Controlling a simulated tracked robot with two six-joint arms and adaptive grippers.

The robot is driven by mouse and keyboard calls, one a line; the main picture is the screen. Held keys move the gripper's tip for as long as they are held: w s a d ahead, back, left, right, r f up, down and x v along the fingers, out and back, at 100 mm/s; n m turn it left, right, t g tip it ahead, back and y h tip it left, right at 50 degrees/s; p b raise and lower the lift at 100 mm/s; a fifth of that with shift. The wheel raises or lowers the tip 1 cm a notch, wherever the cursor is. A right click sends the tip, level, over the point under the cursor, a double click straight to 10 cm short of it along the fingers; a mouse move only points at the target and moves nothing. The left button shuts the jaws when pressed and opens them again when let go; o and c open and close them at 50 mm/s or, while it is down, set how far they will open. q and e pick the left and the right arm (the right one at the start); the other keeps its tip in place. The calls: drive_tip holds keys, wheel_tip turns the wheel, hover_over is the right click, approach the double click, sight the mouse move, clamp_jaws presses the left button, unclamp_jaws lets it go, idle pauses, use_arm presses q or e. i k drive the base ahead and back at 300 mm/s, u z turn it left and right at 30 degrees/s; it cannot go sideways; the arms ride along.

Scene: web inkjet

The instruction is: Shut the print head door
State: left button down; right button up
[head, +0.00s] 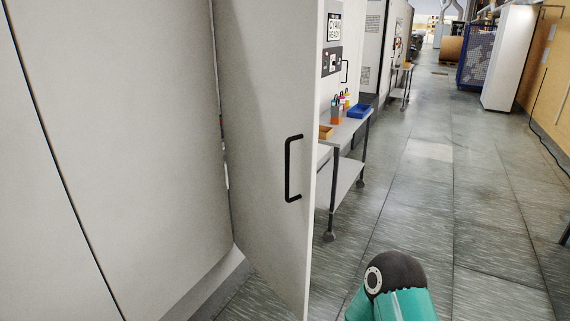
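The print head door (262,120) is a tall, pale grey panel in the middle left of the head view. It stands open, swung out from the machine front and angled toward the aisle. A black bar handle (289,168) is on its face near the free edge at the right. A narrow gap with small dark and coloured parts shows along its left edge. Neither of my grippers is in view. A teal and black link of one of my arms shows at the bottom, right of the door and apart from it in the picture.
A flat machine panel (110,130) fills the left. The tiled aisle floor (440,205) at the right is clear.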

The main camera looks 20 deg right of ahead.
sight(269, 55)
drive_tip(key=u, duration=0.05)
drive_tip(key=i, duration=1)
drive_tip(key=z, duration=0.1)
